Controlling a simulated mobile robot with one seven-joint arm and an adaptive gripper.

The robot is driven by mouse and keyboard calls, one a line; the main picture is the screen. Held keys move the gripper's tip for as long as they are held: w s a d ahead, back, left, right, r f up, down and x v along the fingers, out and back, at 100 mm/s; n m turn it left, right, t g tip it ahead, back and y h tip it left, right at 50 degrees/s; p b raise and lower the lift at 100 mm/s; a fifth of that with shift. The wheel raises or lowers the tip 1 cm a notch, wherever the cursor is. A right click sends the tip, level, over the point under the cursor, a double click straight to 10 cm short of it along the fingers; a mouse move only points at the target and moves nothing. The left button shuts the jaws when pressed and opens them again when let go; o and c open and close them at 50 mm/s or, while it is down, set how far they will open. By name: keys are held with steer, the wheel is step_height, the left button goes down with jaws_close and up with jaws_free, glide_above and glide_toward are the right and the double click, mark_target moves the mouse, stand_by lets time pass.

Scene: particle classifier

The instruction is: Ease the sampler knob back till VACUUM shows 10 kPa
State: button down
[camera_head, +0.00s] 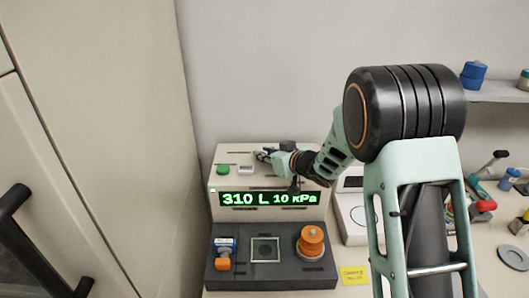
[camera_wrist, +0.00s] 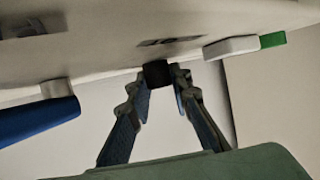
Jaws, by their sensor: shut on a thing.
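The particle classifier (camera_head: 225,206) is a beige and dark grey unit in the head view. Its green display (camera_head: 268,199) reads 310 L and 10 kPa. My gripper (camera_head: 266,155) is at the upper face of the unit, right of the white button. In the wrist view my gripper (camera_wrist: 163,84) is shut on a small dark knob (camera_wrist: 157,72), with a fingertip on either side of it. The knob is hidden behind the gripper in the head view. The label above the knob is too blurred to read.
A green button (camera_head: 223,170) and a white button (camera_head: 246,169) sit left of my gripper. A blue handle (camera_wrist: 38,121) shows in the wrist view. An orange spool-shaped part (camera_head: 312,240) and a blue-orange piece (camera_head: 224,254) are on the lower deck. A cabinet stands left.

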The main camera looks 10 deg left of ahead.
steer(key=c, duration=1.7)
jaws_free()
steer(key=shift+c, duration=0.2)
steer(key=shift+s+d+r, duration=0.2)
steer(key=shift+s+d, duration=0.05)
steer(key=shift+d, duration=0.1)
steer(key=v, duration=1.1)
steer(key=shift+s+f, duration=0.1)
